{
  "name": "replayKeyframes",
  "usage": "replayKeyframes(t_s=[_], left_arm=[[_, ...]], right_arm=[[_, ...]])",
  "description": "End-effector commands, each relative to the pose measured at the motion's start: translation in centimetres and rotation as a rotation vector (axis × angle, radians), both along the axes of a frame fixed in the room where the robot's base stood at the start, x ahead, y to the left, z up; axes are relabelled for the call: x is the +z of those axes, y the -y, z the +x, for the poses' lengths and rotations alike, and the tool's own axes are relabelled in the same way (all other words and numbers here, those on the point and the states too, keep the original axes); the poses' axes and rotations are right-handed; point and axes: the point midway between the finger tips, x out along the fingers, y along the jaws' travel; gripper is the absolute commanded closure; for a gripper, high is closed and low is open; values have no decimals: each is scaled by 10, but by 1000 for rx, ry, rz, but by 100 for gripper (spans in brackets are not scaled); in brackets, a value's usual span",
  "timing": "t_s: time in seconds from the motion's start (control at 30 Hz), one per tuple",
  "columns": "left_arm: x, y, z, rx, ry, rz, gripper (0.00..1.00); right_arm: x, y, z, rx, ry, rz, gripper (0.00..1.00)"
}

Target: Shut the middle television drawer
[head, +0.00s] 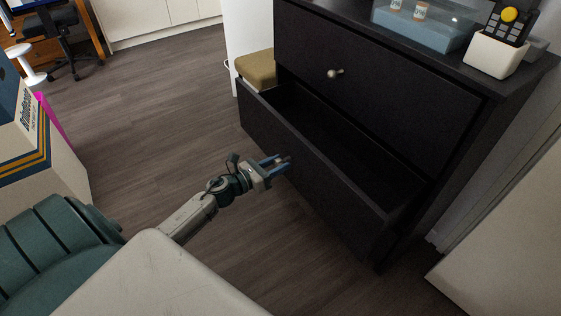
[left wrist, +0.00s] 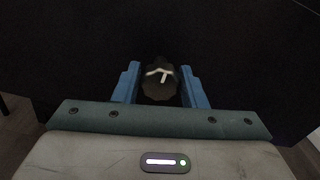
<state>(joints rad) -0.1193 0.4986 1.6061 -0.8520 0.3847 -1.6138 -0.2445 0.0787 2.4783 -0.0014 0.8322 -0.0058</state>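The black chest (head: 400,92) stands at the right in the head view. Its lower drawer (head: 325,172) is pulled out, and I can see into its dark, empty-looking inside. The upper drawer front (head: 375,85) sits flush and has a round metal knob (head: 335,73). My left gripper (head: 277,162) is at the lower drawer's front. In the left wrist view its two blue fingers (left wrist: 160,88) stand on either side of the drawer's dark knob (left wrist: 159,84) and appear to touch it. My right gripper is not in view.
A blue clear-sided bin (head: 425,30) and a white pot with a remote (head: 495,52) stand on the chest. A tan-topped box (head: 256,68) is behind the open drawer's left end. Boxes (head: 35,140) stand at the left. The wooden floor between is clear.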

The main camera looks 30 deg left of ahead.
Motion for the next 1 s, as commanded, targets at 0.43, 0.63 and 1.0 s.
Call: replayKeyframes(t_s=[0.43, 0.63, 1.0], left_arm=[[0, 5, 11, -1, -1, 0, 62], [0, 5, 11, -1, -1, 0, 99], [2, 12, 27, 1, 2, -3, 100]], right_arm=[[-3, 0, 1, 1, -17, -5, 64], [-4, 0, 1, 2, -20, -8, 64], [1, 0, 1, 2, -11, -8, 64]])
